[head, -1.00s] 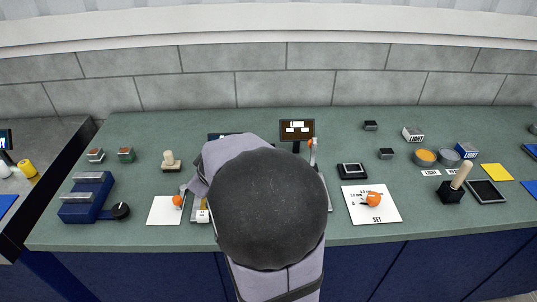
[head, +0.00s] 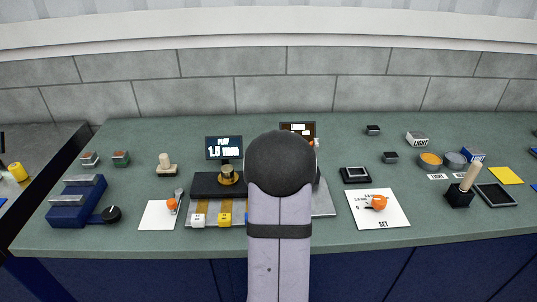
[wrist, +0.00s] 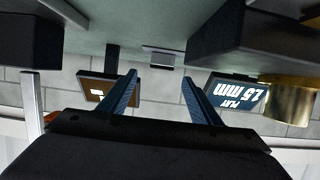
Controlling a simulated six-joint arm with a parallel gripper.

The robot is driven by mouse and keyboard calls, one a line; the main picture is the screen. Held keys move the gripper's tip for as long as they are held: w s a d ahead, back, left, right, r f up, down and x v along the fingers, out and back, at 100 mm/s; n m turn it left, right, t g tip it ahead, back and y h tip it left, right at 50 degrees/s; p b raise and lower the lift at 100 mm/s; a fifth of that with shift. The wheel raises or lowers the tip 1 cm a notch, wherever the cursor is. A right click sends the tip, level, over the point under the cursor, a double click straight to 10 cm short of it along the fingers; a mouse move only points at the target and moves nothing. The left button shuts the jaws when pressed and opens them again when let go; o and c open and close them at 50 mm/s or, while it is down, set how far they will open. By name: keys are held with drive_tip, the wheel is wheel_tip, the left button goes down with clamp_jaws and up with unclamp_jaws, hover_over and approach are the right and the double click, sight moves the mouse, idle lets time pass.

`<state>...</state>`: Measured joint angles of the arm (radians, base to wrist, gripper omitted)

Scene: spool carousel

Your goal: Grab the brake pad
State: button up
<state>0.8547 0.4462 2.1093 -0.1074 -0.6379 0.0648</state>
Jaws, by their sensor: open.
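No part is labelled as the brake pad. A small block with a cream knob on a brown base (head: 166,168) stands at the back left of the bench in the head view and may be it; I cannot tell for sure. It stands well left of my arm and apart from it. My gripper (wrist: 160,77) shows in the wrist view with its two blue fingers spread and nothing between them. In the head view my own arm hides the gripper and part of the central machine (head: 215,186).
A brass piece (head: 228,175) and a PLAY 1.5 mm display (head: 223,148) stand left of my arm. The display also shows upside down in the wrist view (wrist: 236,94). White cards (head: 158,214) (head: 397,209) with orange knobs lie on both sides. A dark blue device (head: 76,203) stands far left.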

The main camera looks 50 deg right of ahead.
drive_tip(key=shift+p+x, duration=1.05)
drive_tip(key=shift+x, duration=2.1)
drive_tip(key=shift+a, duration=0.2)
drive_tip(key=shift+w, duration=0.1)
drive_tip(key=c, duration=1.2)
